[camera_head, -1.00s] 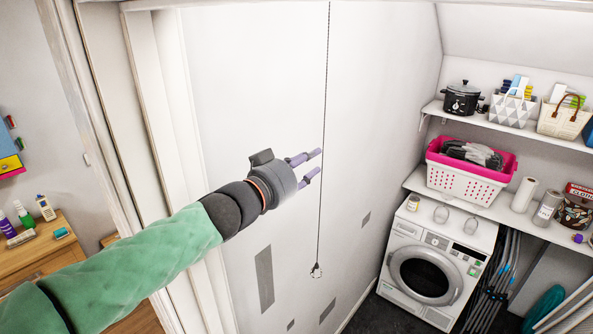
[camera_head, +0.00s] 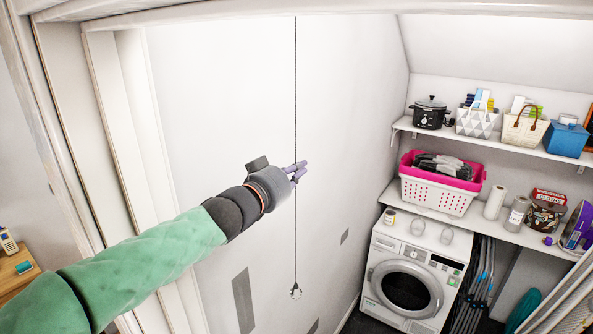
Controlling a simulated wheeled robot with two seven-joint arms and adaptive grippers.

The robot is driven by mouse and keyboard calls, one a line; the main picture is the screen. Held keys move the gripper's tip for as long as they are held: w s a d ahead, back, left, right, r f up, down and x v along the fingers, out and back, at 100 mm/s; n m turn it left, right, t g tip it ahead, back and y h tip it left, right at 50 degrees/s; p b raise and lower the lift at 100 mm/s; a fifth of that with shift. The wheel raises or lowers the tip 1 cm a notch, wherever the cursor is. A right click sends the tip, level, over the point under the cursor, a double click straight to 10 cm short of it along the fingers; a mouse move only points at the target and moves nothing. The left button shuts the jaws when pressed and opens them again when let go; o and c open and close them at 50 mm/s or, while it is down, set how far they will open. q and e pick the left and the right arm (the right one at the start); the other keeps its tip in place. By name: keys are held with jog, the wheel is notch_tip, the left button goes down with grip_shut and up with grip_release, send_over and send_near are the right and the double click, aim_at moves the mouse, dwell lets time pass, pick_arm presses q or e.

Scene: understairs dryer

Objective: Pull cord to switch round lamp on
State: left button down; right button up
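A thin dark pull cord (camera_head: 296,100) hangs straight down in front of the white wall, with a small knob (camera_head: 296,292) at its lower end. My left gripper (camera_head: 301,171) reaches in from the left, and its purple fingers overlap the cord well above the knob. The fingers look close together, but I cannot tell whether they are shut on the cord or only beside it. No round lamp shows in this view. My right gripper is out of view.
A white door frame (camera_head: 105,130) stands at the left. At the right, a white dryer (camera_head: 405,270) stands under a shelf with a pink and white basket (camera_head: 440,190). A higher shelf holds a black pot (camera_head: 430,113) and baskets. The space around the cord is clear.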

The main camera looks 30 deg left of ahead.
pick_arm(q)
jog(key=shift+f, duration=0.1)
jog(key=shift+f+b, duration=0.9)
jog(key=shift+f, duration=0.2)
jog(key=c, duration=1.3)
grip_release()
jog(key=shift+r, duration=0.15)
jog(key=shift+s, duration=0.1)
jog(key=s, duration=0.8)
jog(key=s+a, duration=0.1)
jog(key=s, duration=0.2)
jog(key=shift+s, duration=0.4)
